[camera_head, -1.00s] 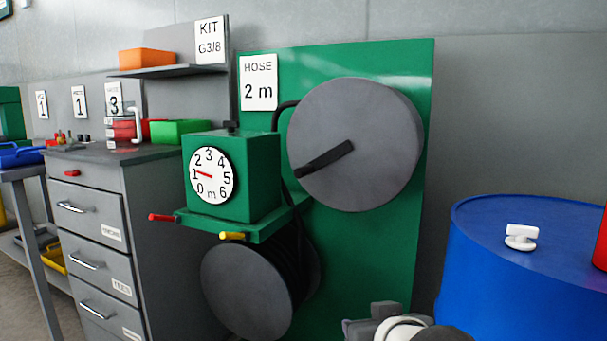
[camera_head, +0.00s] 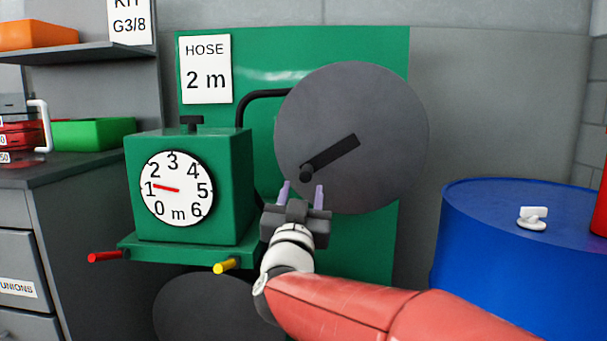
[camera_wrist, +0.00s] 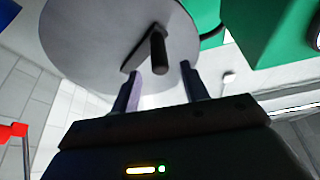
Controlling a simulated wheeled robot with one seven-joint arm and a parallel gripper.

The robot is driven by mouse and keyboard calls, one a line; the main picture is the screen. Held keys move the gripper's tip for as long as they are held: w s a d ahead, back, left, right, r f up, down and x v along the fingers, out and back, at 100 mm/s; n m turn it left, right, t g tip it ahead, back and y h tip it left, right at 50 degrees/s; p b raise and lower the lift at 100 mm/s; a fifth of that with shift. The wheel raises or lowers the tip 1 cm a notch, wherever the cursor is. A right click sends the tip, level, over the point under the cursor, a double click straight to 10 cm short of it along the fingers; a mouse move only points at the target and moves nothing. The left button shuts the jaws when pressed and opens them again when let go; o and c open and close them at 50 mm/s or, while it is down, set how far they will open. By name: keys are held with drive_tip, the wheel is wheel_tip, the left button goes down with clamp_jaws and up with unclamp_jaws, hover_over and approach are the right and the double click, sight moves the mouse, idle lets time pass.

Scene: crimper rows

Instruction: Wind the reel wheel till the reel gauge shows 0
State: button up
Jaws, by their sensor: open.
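The reel wheel (camera_head: 375,115) is a large dark grey disc on the green panel. Its black crank handle (camera_head: 331,157) has a knob at the lower-left end. The reel gauge (camera_head: 177,189) is a white dial on a green box, with its red needle at about 1. My gripper (camera_head: 302,190) is open and empty, just below the knob in the head view. In the wrist view the wheel (camera_wrist: 110,40) fills the upper left, and the knob (camera_wrist: 158,48) shows ahead of and between the open fingers (camera_wrist: 160,88), not gripped.
A sign (camera_head: 205,70) reads "HOSE 2 m". Red (camera_head: 105,256) and yellow (camera_head: 227,265) handles stick out below the gauge box. A blue drum (camera_head: 490,260) stands at right with a white valve (camera_head: 532,217) on top. A grey cabinet (camera_head: 75,235) stands at left.

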sight(305, 183)
drive_tip(key=p+x, duration=0.1)
drive_tip(key=x, duration=0.5)
drive_tip(key=shift+w+d, duration=0.1)
drive_tip(key=shift+w, duration=0.2)
clamp_jaws()
